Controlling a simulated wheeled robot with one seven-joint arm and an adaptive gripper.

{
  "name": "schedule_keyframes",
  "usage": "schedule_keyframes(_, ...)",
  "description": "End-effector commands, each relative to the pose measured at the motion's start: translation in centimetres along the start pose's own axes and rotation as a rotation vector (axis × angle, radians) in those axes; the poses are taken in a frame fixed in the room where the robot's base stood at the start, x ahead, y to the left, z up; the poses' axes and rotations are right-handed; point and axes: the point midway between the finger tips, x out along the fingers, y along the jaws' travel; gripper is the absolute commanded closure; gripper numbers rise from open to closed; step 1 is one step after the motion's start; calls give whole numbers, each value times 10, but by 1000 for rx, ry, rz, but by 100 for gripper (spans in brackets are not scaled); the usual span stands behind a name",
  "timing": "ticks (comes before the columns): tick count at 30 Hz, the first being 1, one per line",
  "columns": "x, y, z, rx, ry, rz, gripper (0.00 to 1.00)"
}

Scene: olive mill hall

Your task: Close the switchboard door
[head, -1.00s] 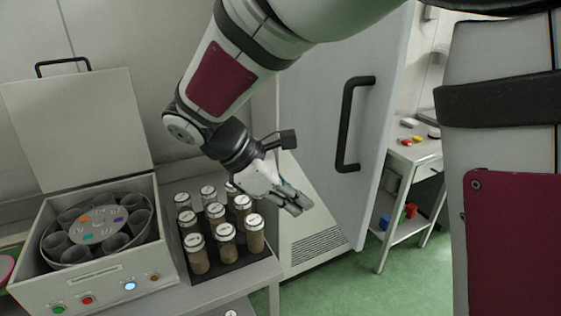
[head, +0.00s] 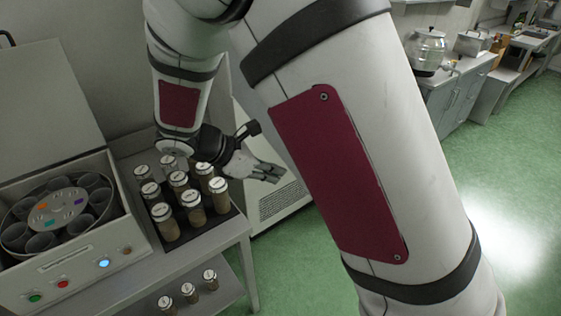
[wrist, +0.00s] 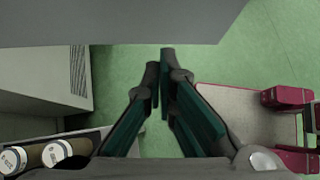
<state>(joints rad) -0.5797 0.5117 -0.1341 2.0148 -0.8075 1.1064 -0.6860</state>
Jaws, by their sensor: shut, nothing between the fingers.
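My gripper (head: 274,174) is shut and empty, to the right of the bench and in front of the vented lower part of a light cabinet (head: 272,208). In the wrist view its fingers (wrist: 160,62) point toward a broad grey panel (wrist: 110,22) across the top, which looks like the switchboard door. I cannot tell whether the fingertips touch it. In the head view the door and its black handle are hidden behind my arm. The vented cabinet side also shows in the wrist view (wrist: 45,75).
A bench (head: 215,245) at left carries an open-lidded centrifuge-like box (head: 75,265) and a dark rack of capped jars (head: 168,225), close to my gripper. More jars stand on a lower shelf. Green floor is clear at right; a counter with pots (head: 455,95) stands farther back.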

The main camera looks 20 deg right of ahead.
Motion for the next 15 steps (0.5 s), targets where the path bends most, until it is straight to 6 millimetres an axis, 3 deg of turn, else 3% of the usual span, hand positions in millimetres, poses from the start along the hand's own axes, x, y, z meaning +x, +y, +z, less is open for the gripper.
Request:
schedule_keyframes(4, 12, -2, 15, 2, 0, -1, 100)
schedule_keyframes(15, 21, 0, 21, 1, 0, 1, 100)
